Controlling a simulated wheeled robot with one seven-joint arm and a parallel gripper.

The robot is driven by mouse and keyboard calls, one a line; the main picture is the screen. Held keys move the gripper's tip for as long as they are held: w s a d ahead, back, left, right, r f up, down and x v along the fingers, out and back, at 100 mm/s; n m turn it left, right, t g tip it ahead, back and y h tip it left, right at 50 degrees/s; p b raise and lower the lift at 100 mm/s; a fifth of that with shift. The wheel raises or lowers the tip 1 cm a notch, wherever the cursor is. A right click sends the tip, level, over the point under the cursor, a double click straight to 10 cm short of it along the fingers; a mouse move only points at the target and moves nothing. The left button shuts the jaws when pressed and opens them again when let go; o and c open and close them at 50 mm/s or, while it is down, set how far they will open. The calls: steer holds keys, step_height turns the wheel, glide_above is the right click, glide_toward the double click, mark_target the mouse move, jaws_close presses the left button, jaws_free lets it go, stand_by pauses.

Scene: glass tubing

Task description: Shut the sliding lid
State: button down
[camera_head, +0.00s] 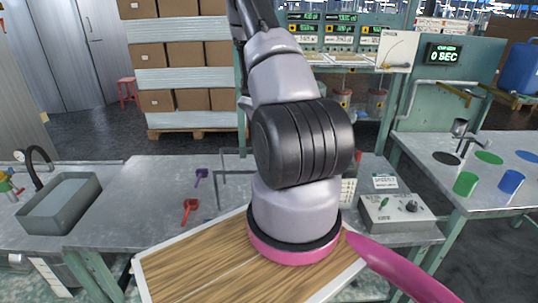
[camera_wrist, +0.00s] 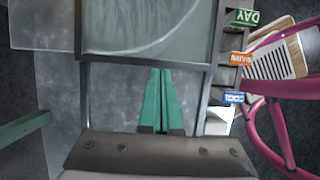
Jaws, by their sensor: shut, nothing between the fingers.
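A cloudy glass panel (camera_wrist: 140,28), which looks like the sliding lid, fills the upper middle of the wrist view. A dark metal frame (camera_wrist: 211,62) runs around it, with a crossbar along the panel's near edge. My gripper (camera_wrist: 162,72) has green fingers, closed together with nothing between them. The fingertips are at the crossbar in the picture; I cannot tell whether they touch it. In the head view, part of a thin dark frame (camera_head: 222,174) shows behind my arm. My arm hides the rest of it and my gripper there.
The metal bench (camera_head: 140,200) bears a grey tub (camera_head: 60,203), a red scoop (camera_head: 190,208), a purple scoop (camera_head: 201,177) and a control box (camera_head: 397,213). A second table at right holds a green cup (camera_head: 466,184) and a blue cup (camera_head: 511,181). Labelled blocks (camera_wrist: 238,58) sit right of the frame.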

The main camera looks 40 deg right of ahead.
steer(key=shift+s+d, duration=0.15)
steer(key=shift+d, duration=0.05)
steer(key=w+a+r, duration=0.4)
steer(key=a+r, duration=0.2)
steer(key=r, duration=0.3)
steer(key=shift+w+a+r, duration=0.2)
steer(key=shift+w+a, duration=0.15)
steer(key=shift+a, duration=0.05)
steer(key=s+a+r+m+t+y, duration=0.15)
steer(key=a+r+m, duration=0.35)
steer(key=r, duration=0.6)
steer(key=s+a+r+m+t+y, duration=0.1)
steer(key=s+a+r+m+t, duration=0.35)
steer(key=r, duration=0.75)
steer(key=s+a+r+m+t+y, duration=0.3)
steer(key=s+a+r+m, duration=0.3)
steer(key=s+a+r, duration=0.6)
steer(key=shift+s+a, duration=0.2)
steer(key=shift+a, duration=0.55)
